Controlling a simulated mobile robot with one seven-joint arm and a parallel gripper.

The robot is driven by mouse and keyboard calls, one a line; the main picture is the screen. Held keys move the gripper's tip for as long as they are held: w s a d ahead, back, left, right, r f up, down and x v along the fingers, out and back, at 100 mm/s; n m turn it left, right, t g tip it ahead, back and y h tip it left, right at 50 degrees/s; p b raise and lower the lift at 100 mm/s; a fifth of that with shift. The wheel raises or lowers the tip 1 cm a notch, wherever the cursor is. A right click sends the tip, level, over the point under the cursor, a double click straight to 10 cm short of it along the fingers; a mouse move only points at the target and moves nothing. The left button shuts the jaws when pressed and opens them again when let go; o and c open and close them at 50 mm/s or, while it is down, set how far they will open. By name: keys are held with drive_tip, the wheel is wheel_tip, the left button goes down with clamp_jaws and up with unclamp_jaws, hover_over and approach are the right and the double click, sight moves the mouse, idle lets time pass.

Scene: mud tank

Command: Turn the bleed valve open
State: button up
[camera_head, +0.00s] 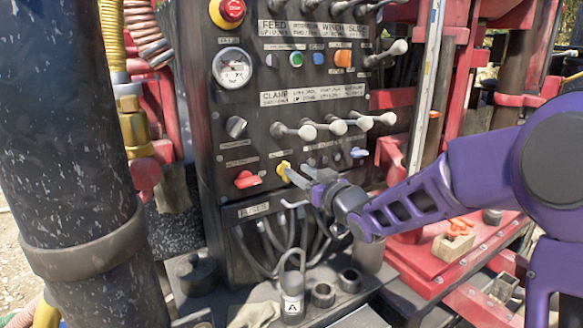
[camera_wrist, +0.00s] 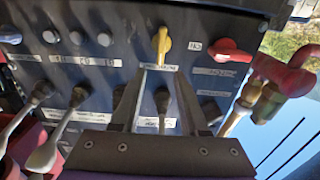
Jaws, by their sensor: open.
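A small yellow valve handle (camera_head: 284,171) sits on the lower part of the dark control panel, and it also shows in the wrist view (camera_wrist: 162,44). A red valve handle (camera_head: 247,179) is to its left, and in the wrist view it is to the right (camera_wrist: 230,52). The labels are too small to tell which is the bleed valve. My gripper (camera_head: 298,171) is open and empty, just in front of the panel. In the wrist view its two fingers (camera_wrist: 159,74) are spread, with the yellow handle lined up between and beyond their tips.
The panel (camera_head: 215,150) carries a row of clamp levers (camera_head: 338,126) above, a gauge (camera_head: 232,67) and a red stop button (camera_head: 231,8). A thick dark cylinder (camera_head: 65,150) stands at left.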

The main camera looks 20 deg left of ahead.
sight(289, 165)
drive_tip(key=shift+x, duration=2.15)
drive_tip(key=shift+c, duration=0.3)
clamp_jaws()
